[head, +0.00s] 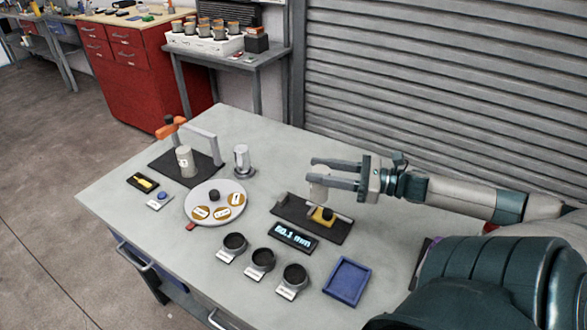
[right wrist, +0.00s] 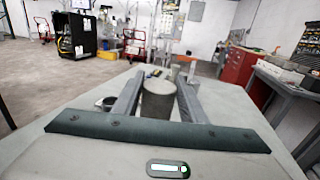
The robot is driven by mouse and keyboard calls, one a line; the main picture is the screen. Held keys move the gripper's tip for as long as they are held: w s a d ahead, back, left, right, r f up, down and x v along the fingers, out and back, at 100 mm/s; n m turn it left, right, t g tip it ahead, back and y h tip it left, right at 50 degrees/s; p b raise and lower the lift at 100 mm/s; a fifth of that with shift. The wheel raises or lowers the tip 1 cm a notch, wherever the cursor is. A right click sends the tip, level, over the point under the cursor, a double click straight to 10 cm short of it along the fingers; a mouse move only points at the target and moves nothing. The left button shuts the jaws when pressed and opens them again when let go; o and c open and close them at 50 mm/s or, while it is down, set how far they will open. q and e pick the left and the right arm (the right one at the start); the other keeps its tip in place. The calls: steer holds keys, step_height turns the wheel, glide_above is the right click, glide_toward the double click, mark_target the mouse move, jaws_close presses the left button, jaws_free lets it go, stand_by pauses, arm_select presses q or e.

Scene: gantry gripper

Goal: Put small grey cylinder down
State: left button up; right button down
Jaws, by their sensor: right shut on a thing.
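My right gripper (head: 314,172) reaches in from the right and is shut on the small grey cylinder (head: 318,190). The cylinder hangs upright between the fingers, above the black plate (head: 290,212) of a gauge with a yellow block (head: 323,216). A gap to the plate is hard to judge. In the right wrist view the cylinder (right wrist: 158,101) stands between the two fingers of the gripper (right wrist: 157,82), its round top facing the camera. My left gripper is not in view.
A display (head: 292,236) reads about 80.1 mm. Three dark round cups (head: 262,259) and a blue tray (head: 347,280) stand in front. A round white plate (head: 200,216) with labelled discs, a metal cylinder (head: 242,160) and an orange-handled fixture (head: 172,127) holding another light cylinder (head: 184,161) are left.

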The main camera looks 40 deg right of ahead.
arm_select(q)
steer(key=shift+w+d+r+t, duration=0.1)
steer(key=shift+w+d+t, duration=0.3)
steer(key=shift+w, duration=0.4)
arm_select(e)
steer(key=w+a+f, duration=0.1)
steer(key=w+f, duration=0.4)
steer(key=w, duration=0.3)
steer(key=shift+w+a, duration=0.2)
steer(key=shift+a, duration=0.15)
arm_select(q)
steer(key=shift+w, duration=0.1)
arm_select(e)
step_height(320, 180, down, 4)
steer(key=shift+f, duration=0.1)
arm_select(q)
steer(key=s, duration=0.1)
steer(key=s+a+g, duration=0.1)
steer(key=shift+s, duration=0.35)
